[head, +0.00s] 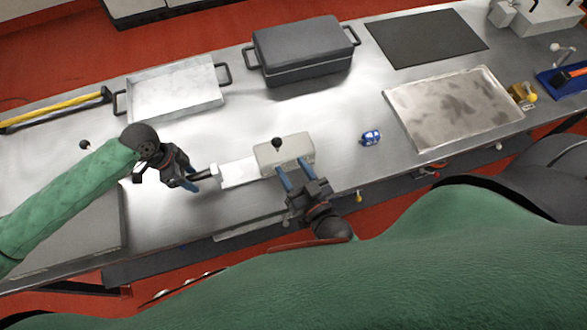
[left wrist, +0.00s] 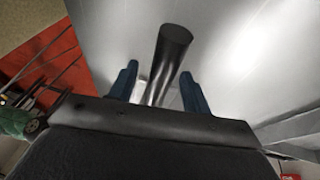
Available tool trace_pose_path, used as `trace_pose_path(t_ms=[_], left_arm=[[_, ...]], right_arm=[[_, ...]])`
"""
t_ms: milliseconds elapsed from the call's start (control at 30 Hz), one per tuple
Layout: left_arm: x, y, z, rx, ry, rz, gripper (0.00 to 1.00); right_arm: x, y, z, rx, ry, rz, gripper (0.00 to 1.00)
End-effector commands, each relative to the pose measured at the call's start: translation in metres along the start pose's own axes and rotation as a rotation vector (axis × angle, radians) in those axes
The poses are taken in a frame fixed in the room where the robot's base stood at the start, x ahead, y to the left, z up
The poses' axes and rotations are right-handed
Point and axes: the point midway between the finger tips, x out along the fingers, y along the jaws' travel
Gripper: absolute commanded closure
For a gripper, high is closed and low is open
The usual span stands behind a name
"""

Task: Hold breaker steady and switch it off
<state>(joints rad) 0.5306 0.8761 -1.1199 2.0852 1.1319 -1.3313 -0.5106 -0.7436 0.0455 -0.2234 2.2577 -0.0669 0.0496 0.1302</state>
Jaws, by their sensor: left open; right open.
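The breaker is a beige box (head: 295,151) on the steel bench, with a black-knobbed stub (head: 277,143) on top. A pale flat plate (head: 240,173) runs from its left side toward a dark handle (head: 213,170). My left gripper (head: 198,177) is open at that handle. In the left wrist view the black round handle (left wrist: 173,45) on a metal shaft stands between the two blue fingers (left wrist: 158,84), with gaps beside it. My right gripper (head: 294,172) is open at the box's front side, its blue fingers reaching the box; contact is unclear.
A small blue object (head: 371,138) lies right of the breaker. Behind are a metal tray (head: 175,93), a dark lidded case (head: 303,50) and a black mat (head: 425,38). A worn metal plate (head: 452,108) lies at right. The bench around the blue object is clear.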

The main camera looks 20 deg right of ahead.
Motion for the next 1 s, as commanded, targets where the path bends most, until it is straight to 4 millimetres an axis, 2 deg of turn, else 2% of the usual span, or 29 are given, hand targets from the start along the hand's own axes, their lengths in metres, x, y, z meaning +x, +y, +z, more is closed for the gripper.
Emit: trace_pose_path(t_ms=[300, 500, 700, 1000], left_arm=[[-0.060, -0.001, 0.001, 0.000, -0.001, -0.003, 0.52], [-0.091, -0.001, 0.001, -0.001, -0.001, -0.001, 0.52], [-0.106, 0.000, 0.001, 0.000, 0.000, 0.000, 0.52], [-0.108, 0.000, 0.001, 0.000, 0.000, 0.001, 0.52]], right_arm=[[0.000, 0.000, 0.000, 0.000, 0.000, 0.000, 0.51], [0.000, 0.000, 0.000, 0.000, 0.000, 0.000, 0.51], [0.000, 0.000, 0.000, 0.000, 0.000, 0.000, 0.51], [0.000, 0.000, 0.000, 0.000, 0.000, 0.000, 0.51]])
